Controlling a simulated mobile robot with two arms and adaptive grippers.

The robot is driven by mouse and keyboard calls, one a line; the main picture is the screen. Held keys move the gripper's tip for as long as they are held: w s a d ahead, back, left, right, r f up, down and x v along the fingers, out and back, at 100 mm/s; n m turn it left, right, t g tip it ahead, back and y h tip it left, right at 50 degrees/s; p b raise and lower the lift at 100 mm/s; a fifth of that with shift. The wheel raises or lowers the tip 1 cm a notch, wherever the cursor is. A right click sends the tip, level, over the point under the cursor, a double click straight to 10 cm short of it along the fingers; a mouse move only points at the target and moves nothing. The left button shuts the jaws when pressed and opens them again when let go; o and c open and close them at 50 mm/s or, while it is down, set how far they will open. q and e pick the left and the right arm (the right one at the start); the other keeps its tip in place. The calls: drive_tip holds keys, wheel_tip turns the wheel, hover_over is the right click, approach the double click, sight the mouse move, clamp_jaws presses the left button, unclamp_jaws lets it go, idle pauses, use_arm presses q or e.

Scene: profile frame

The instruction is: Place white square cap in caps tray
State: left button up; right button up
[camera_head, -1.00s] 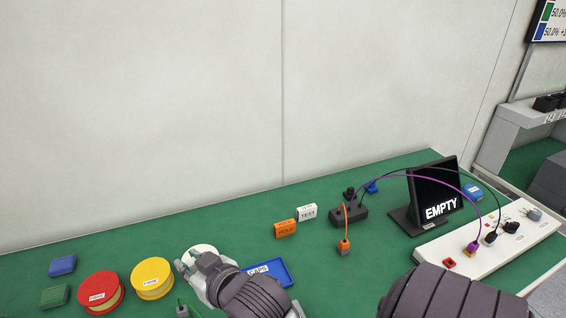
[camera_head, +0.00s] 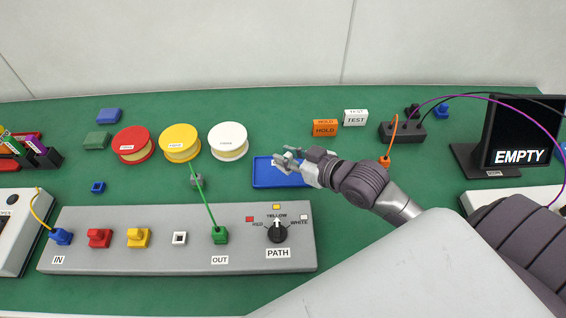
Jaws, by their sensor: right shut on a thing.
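The caps tray (camera_head: 262,182) is a shallow blue tray on the green table, right of the white spool. My right gripper (camera_head: 284,159) reaches in from the right and is over the tray. It is shut on a small pale thing at its fingertips, which looks like the white square cap but is mostly hidden by the fingers. I cannot tell whether it touches the tray floor. On the grey panel a white square port (camera_head: 180,238) with a dark centre shows, beside a red cap (camera_head: 99,238) and a yellow cap (camera_head: 138,237). My left gripper is not in view.
Red (camera_head: 134,144), yellow (camera_head: 180,142) and white (camera_head: 228,140) spools stand behind the grey panel (camera_head: 120,262). A green cable (camera_head: 207,203) rises from the panel. The orange HOLD block (camera_head: 325,128) and white TEST block (camera_head: 356,117) stand behind the tray.

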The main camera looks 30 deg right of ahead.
drive_tip(key=w+f, duration=0.2)
drive_tip(key=w, duration=0.1)
drive_tip(key=shift+d, duration=0.15)
drive_tip(key=shift+f, duration=1.9)
drive_tip(key=shift+f, duration=0.1)
drive_tip(key=o, duration=0.8)
drive_tip(key=shift+s, duration=0.15)
drive_tip(key=v, duration=1.2)
